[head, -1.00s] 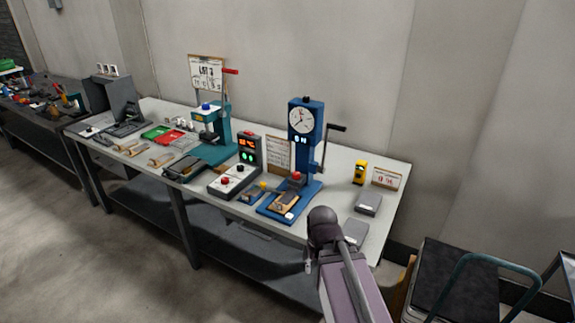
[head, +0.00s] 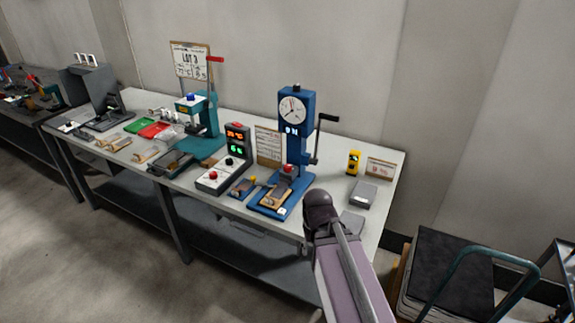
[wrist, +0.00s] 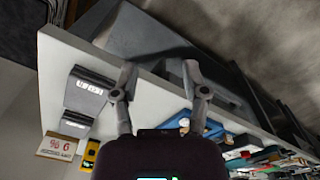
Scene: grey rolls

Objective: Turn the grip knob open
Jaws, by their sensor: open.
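A blue test stand (head: 296,150) with a round dial, a black side crank and a flat base stands on the right part of the bench in the head view. A red knob (head: 288,169) sits low on it above the base; I cannot tell for sure that this is the grip knob. In the wrist view my gripper (wrist: 160,72) has its two fingers spread with nothing between them, near the bench edge. Part of a blue base (wrist: 210,128) shows beyond the right finger, apart from it. In the head view my arm hides the fingertips.
A control box (head: 222,178) and a teal press (head: 208,125) stand left. A cart (head: 455,275) is at lower right.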

